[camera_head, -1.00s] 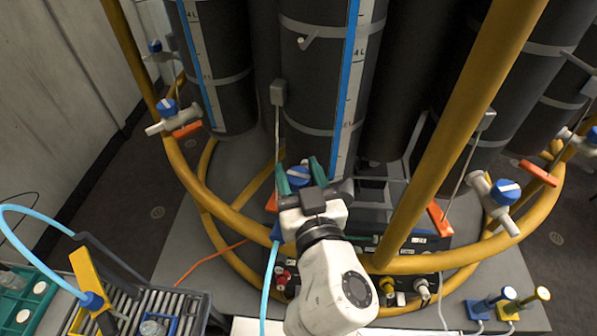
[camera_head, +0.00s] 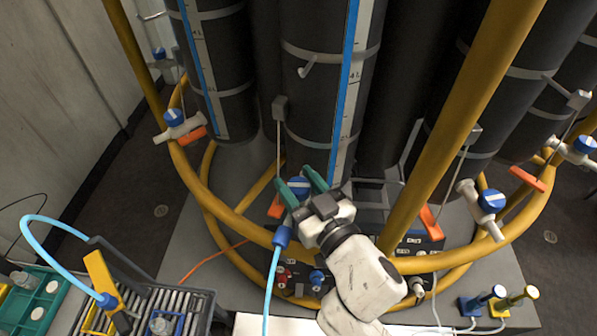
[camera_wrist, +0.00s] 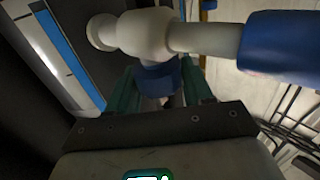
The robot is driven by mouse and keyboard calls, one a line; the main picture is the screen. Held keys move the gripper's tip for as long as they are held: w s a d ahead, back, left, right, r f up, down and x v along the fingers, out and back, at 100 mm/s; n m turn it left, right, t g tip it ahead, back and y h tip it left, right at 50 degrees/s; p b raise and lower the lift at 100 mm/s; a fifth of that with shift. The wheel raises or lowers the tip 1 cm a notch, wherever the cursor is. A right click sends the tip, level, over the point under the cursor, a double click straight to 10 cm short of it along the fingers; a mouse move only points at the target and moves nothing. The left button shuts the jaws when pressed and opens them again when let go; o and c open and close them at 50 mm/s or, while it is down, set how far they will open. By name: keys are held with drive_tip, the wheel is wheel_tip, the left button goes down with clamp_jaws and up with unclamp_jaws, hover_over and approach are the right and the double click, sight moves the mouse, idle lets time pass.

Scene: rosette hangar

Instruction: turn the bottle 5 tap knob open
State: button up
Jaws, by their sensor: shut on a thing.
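The tap with a blue knob (camera_head: 299,186) is at the foot of the middle dark bottle (camera_head: 312,95). I cannot read a bottle number. My gripper (camera_head: 301,184) has its green fingers on either side of this knob and is shut on it. In the wrist view the blue knob (camera_wrist: 158,80) sits between the green fingers, below the pale tap body (camera_wrist: 150,36). A blue hose end (camera_wrist: 282,48) is on the tap's right there. The fingers hide part of the knob, so its exact angle is unclear.
A yellow ring rail (camera_head: 235,221) and a yellow post (camera_head: 455,130) stand close around my arm. A blue hose (camera_head: 271,275) hangs from the tap. Other blue-knobbed taps (camera_head: 174,118) (camera_head: 491,201) flank it.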

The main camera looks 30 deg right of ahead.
drive_tip(key=y+p, duration=0.1)
drive_tip(key=n+y+p, duration=0.1)
drive_tip(key=p, duration=0.1)
drive_tip(key=shift+a+r, duration=0.1)
drive_tip(key=shift+r, duration=0.25)
drive_tip(key=shift+f+n+y+p, duration=0.1)
drive_tip(key=shift+n+y+p, duration=0.45)
drive_tip(key=shift+p, duration=0.45)
drive_tip(key=shift+f+n+g+y+p, duration=0.2)
drive_tip(key=shift+n+g+y+p, duration=0.15)
drive_tip(key=shift+y+p, duration=0.35)
drive_tip(key=o, duration=1)
drive_tip(key=shift+c, duration=0.2)
drive_tip(key=shift+s+d+f, duration=0.2)
drive_tip(key=shift+s+d, duration=0.05)
drive_tip(key=shift+s, duration=0.25)
drive_tip(key=b+v, duration=0.3)
drive_tip(key=v, duration=0.6)
drive_tip(key=shift+s, duration=0.4)
